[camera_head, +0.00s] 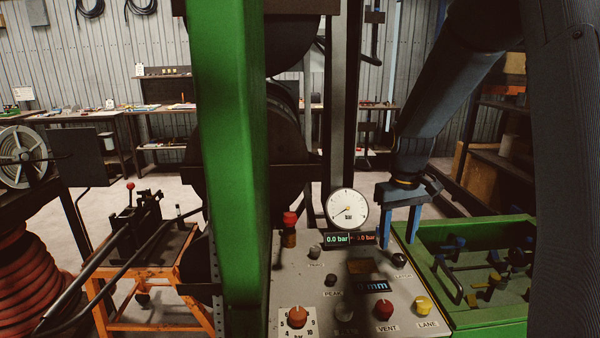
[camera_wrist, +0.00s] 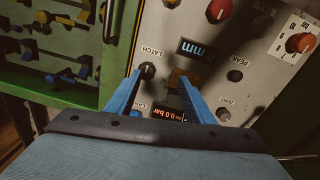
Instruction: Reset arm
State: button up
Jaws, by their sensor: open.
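My gripper (camera_head: 400,225) is open, with its two blue fingers pointing down above the grey control panel (camera_head: 300,262). The fingers also show in the wrist view (camera_wrist: 158,98), spread apart with nothing between them that I can see held. One finger is close to the black LATCH knob (camera_wrist: 148,70); I cannot tell whether they touch. The knob also shows in the head view (camera_head: 399,257), just below the fingers. My blue arm comes down from the upper right.
The panel bears a pressure gauge (camera_head: 346,209), a red VENT knob (camera_head: 384,308), a yellow LANE knob (camera_head: 423,305) and an orange-red dial (camera_head: 298,316). A green tray (camera_head: 490,322) with fittings lies at the right. A green post (camera_head: 228,150) rises at the left.

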jog(key=shift+m+t+y, duration=0.3)
jog(key=shift+m+t, duration=0.5)
jog(key=s+a+f, duration=0.1)
jog(key=s+a, duration=0.2)
jog(key=s, duration=0.2)
jog(key=s+a+f, duration=0.1)
jog(key=s+a, duration=0.2)
jog(key=s, duration=0.3)
jog(key=s+a+f, duration=0.1)
jog(key=s+a, duration=0.2)
jog(key=s, duration=0.3)
jog(key=shift+s+f+b, duration=0.2)
jog(key=shift+f+b, duration=0.15)
jog(key=shift+f, duration=0.05)
jog(key=shift+s+f, duration=0.15)
jog(key=shift+f, duration=0.25)
jog(key=shift+s+f+g, duration=0.2)
jog(key=shift+s+g, duration=0.15)
jog(key=shift+g, duration=0.05)
